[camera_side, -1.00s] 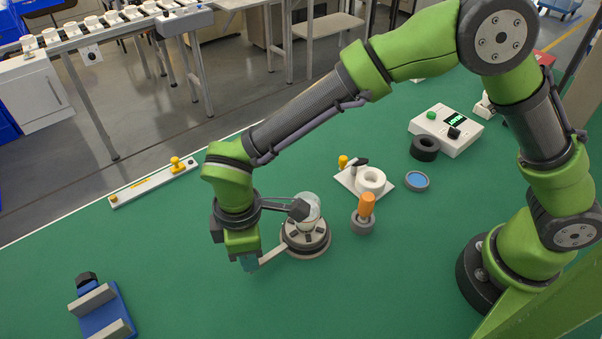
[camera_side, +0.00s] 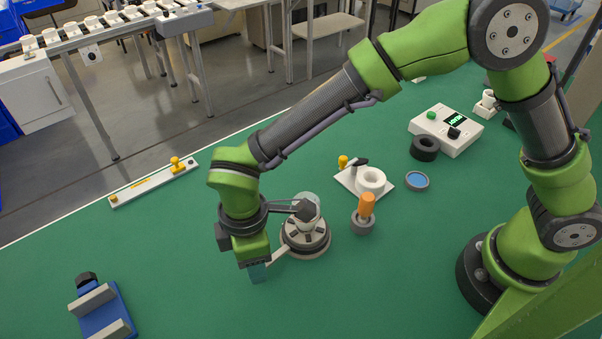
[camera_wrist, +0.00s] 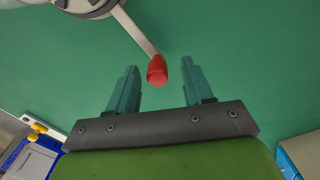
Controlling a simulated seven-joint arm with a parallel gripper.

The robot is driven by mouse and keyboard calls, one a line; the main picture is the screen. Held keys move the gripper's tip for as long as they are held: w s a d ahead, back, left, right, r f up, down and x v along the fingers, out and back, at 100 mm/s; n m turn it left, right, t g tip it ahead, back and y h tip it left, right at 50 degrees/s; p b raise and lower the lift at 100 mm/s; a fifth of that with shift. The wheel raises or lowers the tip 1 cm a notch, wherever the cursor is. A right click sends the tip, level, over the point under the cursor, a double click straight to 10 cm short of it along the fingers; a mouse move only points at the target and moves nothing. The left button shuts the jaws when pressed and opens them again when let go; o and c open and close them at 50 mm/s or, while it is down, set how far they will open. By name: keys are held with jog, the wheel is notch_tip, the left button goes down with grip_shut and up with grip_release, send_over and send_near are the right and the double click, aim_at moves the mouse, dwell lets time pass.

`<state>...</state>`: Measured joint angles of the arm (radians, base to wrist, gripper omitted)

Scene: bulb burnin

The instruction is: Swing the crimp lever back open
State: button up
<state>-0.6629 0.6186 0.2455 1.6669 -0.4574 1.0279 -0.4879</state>
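The crimp lever (camera_side: 279,257) is a pale bar that sticks out from the round crimp fixture (camera_side: 306,243) toward my gripper. A clear bulb stands on the fixture, partly hidden by my wrist. In the wrist view the lever (camera_wrist: 138,35) ends in a red knob (camera_wrist: 157,70). The knob lies at the gap between my two teal fingertips, with green showing on both sides of it. My gripper (camera_wrist: 159,72) is open, and neither finger visibly touches the knob. In the side view my gripper (camera_side: 258,274) is low over the mat and hides the knob.
An orange-handled tool (camera_side: 366,206) stands right of the fixture. Behind it are a white plate with a ring (camera_side: 371,180), a blue-centred dish (camera_side: 417,181) and a white meter box (camera_side: 447,131). A blue cradle (camera_side: 105,309) sits front left. The mat between cradle and gripper is clear.

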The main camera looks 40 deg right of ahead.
notch_tip(320, 180, up, 17)
dwell(0.7)
jog(key=shift+w+f, duration=0.1)
jog(key=s+d+r+m+t+y, duration=0.1)
jog(key=s+d+m+t, duration=0.2)
jog(key=d+m, duration=0.5)
jog(key=s+d+r+m+t+y, duration=0.1)
jog(key=d+m, duration=0.8)
jog(key=d, duration=1.3)
jog(key=s+r+t, duration=0.1)
jog(key=s+t, duration=0.1)
jog(key=t, duration=0.1)
jog(key=shift+s+d+m, duration=0.3)
jog(key=shift+s+d, duration=0.05)
jog(key=shift+d, duration=0.05)
